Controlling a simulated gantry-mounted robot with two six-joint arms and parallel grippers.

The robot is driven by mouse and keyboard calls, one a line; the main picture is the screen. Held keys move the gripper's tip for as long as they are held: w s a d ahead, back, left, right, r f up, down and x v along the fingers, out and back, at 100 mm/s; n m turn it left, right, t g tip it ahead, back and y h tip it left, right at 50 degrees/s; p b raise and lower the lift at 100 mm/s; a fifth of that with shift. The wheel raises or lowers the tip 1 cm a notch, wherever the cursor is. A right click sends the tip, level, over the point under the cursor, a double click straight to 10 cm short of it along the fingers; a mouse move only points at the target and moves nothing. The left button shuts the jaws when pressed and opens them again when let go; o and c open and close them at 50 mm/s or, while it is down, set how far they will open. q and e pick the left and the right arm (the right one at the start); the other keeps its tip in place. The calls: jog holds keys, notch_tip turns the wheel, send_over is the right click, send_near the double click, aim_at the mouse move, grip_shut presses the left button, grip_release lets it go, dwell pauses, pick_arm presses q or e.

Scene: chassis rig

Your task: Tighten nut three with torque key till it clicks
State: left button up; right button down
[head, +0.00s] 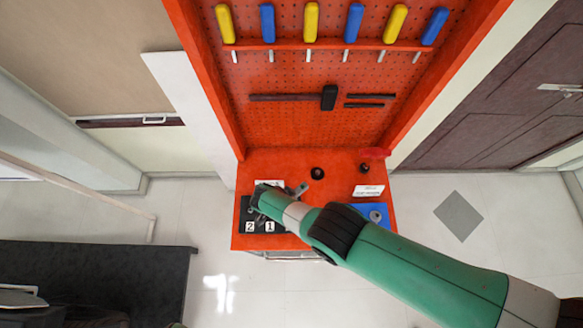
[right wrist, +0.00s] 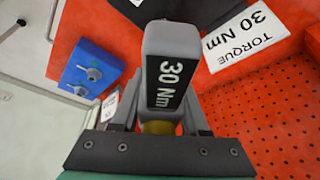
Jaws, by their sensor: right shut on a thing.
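My right gripper (head: 259,204) is over the black plate (head: 262,232) on the red bench. In the right wrist view the gripper (right wrist: 160,118) is shut on the grey torque key (right wrist: 171,42), which carries a "30 Nm" label. A brass-coloured part shows between the fingers. The plate's labels "2" and "1" are visible along its front. Nut three is not discernible; my gripper and arm cover the back of the plate. I cannot tell whether the key touches a nut. My left gripper is not in view.
A white "TORQUE 30 Nm" sign (right wrist: 246,37) stands near the key. A blue block (right wrist: 88,71) with grey fittings sits at the bench's right. Two small black parts (head: 317,173) (head: 364,168) lie further back. A red pegboard (head: 300,120) with screwdrivers and a hammer rises behind.

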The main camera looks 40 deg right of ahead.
jog(key=shift+m+b, duration=0.3)
jog(key=shift+m, duration=0.1)
jog(key=shift+n+p, duration=0.5)
jog(key=shift+p, duration=0.05)
dwell(0.5)
jog(key=shift+r, duration=0.25)
jog(key=shift+r+p, duration=2.3)
jog(key=shift+p, duration=0.2)
